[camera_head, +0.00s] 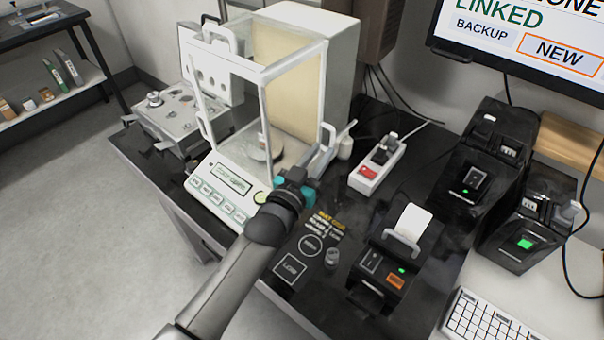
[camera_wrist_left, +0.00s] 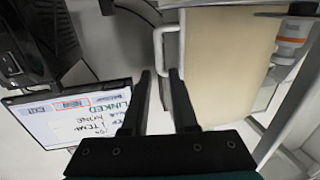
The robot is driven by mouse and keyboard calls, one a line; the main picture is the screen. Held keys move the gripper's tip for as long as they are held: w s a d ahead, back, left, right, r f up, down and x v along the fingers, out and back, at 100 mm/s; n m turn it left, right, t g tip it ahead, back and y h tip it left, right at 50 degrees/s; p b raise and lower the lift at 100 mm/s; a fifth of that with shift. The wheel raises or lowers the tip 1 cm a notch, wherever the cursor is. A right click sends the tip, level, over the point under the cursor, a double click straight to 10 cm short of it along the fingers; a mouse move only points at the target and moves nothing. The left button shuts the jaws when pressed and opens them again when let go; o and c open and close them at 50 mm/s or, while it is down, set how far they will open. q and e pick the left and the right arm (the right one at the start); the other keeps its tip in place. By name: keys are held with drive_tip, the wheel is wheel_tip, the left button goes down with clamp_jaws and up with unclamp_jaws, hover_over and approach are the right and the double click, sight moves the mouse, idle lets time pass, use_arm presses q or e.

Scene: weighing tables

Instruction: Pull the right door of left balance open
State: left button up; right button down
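The left balance (camera_head: 222,182) has a glass-walled chamber with white frames, a keypad and a small display. Its right door (camera_head: 322,95) appears shut, with a white loop handle (camera_head: 328,137) low on its edge. My left gripper (camera_head: 300,186) is at the front right corner of the balance, close to the handle. My right gripper is out of view.
A small container with an orange band (camera_wrist_left: 292,36) is inside the chamber. A power strip (camera_head: 377,165) and a small printer (camera_head: 396,262) stand right of the balance. A small metal weight (camera_head: 332,257) stands near the front edge. A monitor (camera_head: 530,40) hangs at the back right.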

use_arm(q)
drive_tip(key=p+v, duration=0.1)
drive_tip(key=v, duration=0.7)
drive_tip(key=shift+s, duration=0.1)
drive_tip(key=s+a+f+g+y, duration=0.1)
drive_tip(key=s+a+f+g, duration=0.1)
drive_tip(key=s, duration=0.1)
drive_tip(key=s+a+f+n+g+y, duration=0.1)
drive_tip(key=s+a+f+g+y, duration=0.1)
drive_tip(key=s, duration=0.1)
drive_tip(key=s+a+f+g+y, duration=0.1)
drive_tip(key=s+a+f+g, duration=0.1)
drive_tip(key=s, duration=0.1)
drive_tip(key=shift+a+f+g+y, duration=0.1)
drive_tip(key=shift+a+g+y, duration=0.05)
drive_tip(key=shift+g+y, duration=0.15)
drive_tip(key=s+a+n+g+y, duration=0.25)
drive_tip(key=s+a+g, duration=0.4)
drive_tip(key=s, duration=0.75)
wheel_tip(320, 180, down, 24)
drive_tip(key=s+m+g, duration=0.1)
drive_tip(key=s, duration=0.2)
drive_tip(key=s+a+f+g, duration=0.1)
drive_tip(key=s+a+f, duration=0.2)
drive_tip(key=s+f, duration=1)
drive_tip(key=shift+s+a+f+b, duration=0.25)
drive_tip(key=shift+s+b, duration=0.15)
drive_tip(key=shift+s, duration=0.45)
